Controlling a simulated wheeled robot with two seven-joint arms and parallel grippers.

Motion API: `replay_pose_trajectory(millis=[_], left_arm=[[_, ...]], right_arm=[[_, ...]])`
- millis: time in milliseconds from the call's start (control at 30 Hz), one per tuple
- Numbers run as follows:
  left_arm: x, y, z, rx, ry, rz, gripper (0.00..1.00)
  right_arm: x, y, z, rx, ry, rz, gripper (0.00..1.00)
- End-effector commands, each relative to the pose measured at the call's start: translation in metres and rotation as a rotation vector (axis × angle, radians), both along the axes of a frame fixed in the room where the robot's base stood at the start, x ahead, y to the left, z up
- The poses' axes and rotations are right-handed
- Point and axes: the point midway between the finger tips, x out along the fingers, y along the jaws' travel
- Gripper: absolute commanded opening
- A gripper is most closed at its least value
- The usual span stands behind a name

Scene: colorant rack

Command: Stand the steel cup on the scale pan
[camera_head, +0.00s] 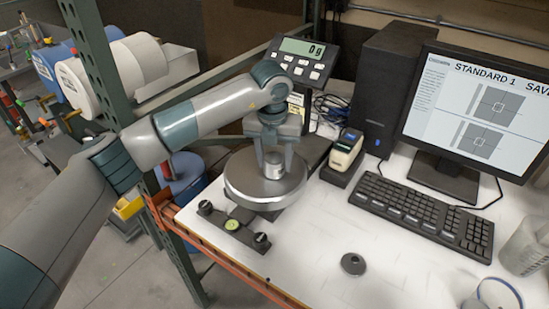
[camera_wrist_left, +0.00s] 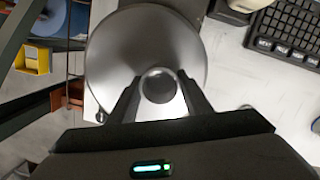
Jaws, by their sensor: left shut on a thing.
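The small steel cup (camera_head: 273,168) is upright between the fingers of my left gripper (camera_head: 274,160), which is shut on it. The round steel scale pan (camera_head: 244,190) is directly below the cup. In the left wrist view the cup (camera_wrist_left: 158,86) shows from above between the two fingertips, over the near part of the pan (camera_wrist_left: 140,45). Whether the cup's base touches the pan or hangs just above it I cannot tell. The scale display (camera_head: 303,48) reads 0 g. My right gripper is in neither view.
A black levelling bar (camera_head: 232,228) lies in front of the pan. A small label printer (camera_head: 346,152), a keyboard (camera_head: 422,213) and a monitor (camera_head: 480,110) stand to the right.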

Motion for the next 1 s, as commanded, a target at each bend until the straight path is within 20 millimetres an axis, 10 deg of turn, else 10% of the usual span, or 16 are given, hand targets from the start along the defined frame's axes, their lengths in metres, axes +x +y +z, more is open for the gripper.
replay_pose_trajectory(millis=[133,167,233,733,1000], left_arm=[[0.000,0.000,-0.003,0.000,-0.001,0.000,0.18],[0.000,0.000,-0.003,0.000,0.000,0.000,0.49],[0.000,0.000,-0.002,0.000,0.000,0.000,0.64],[0.000,0.000,0.003,0.000,-0.001,0.000,0.64],[-0.005,0.001,0.037,-0.002,-0.004,0.000,0.64]], right_arm=[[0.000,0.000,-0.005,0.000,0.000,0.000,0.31],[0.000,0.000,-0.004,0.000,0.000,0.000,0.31],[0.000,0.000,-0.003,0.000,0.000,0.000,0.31],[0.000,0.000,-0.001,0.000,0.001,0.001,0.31],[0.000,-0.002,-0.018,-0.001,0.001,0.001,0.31]])
